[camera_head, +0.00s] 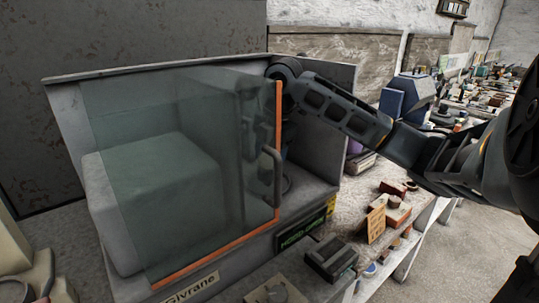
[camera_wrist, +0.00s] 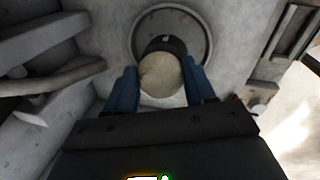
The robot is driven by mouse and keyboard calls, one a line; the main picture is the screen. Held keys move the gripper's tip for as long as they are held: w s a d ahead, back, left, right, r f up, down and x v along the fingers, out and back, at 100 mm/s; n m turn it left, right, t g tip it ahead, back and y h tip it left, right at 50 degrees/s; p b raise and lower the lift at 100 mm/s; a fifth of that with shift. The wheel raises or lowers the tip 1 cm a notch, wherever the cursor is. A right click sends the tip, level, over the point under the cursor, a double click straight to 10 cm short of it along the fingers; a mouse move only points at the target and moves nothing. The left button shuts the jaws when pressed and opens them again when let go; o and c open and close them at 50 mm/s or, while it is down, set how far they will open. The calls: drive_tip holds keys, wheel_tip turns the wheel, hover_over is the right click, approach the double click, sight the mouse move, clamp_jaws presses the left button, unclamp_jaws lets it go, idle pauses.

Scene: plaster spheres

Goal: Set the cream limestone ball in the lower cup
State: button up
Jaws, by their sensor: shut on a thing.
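The cream limestone ball (camera_wrist: 161,76) is between the two blue fingers of my gripper (camera_wrist: 162,84) in the wrist view, and the gripper is shut on it. Beyond the ball is a round grey ring or dish (camera_wrist: 203,38), with a dark piece (camera_wrist: 167,44) at its middle partly covered by the ball. I cannot tell whether this is the lower cup, nor whether the ball touches it. In the head view my arm reaches into a grey cabinet (camera_head: 318,160); the gripper and ball are not clearly visible behind the door edge.
The cabinet's glass door (camera_head: 160,170) has an orange frame (camera_head: 278,150) and a handle, and covers the left part of the opening. A grey block (camera_head: 150,205) stands behind the glass. In the wrist view, a grey bar (camera_wrist: 50,82) lies left. The cluttered bench (camera_head: 350,205) extends right.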

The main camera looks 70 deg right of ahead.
drive_tip(key=shift+f, duration=0.1)
drive_tip(key=o, duration=1.1)
drive_tip(key=shift+r+p, duration=1.4)
drive_tip(key=shift+r, duration=0.65)
drive_tip(key=shift+s, duration=0.1)
